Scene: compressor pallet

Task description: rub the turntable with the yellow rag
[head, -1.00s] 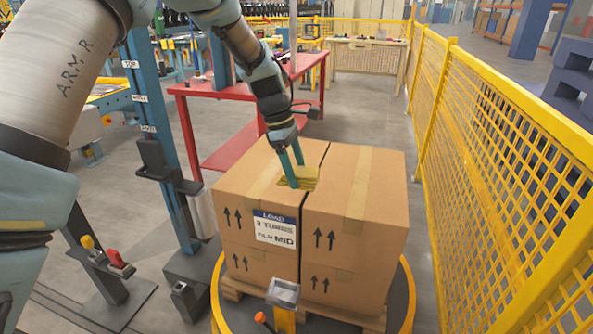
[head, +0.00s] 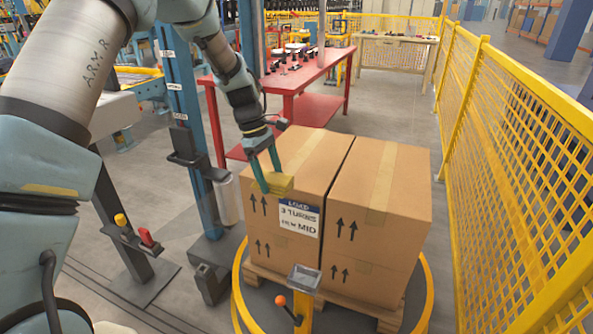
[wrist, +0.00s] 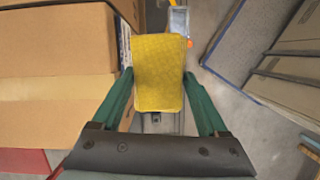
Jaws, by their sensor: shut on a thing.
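My gripper (head: 265,172) has green fingers shut on the yellow rag (head: 278,184). In the head view the rag appears at the front left top edge of the left carton stack. In the wrist view the rag (wrist: 158,72) is a flat yellow piece between the two green fingers (wrist: 157,100), with floor and a grey post seen beyond it. The turntable (head: 428,290) is round with a yellow rim, low under the pallet. Its plate is mostly hidden by the pallet and cartons. The rag is well above the turntable.
Two stacks of cartons (head: 385,195) stand on a wooden pallet (head: 352,306) on the turntable. A yellow post with a grey box (head: 305,278) and orange knob stands in front. A blue mast (head: 192,140) is at left, a yellow mesh fence (head: 510,180) at right, a red table (head: 300,95) behind.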

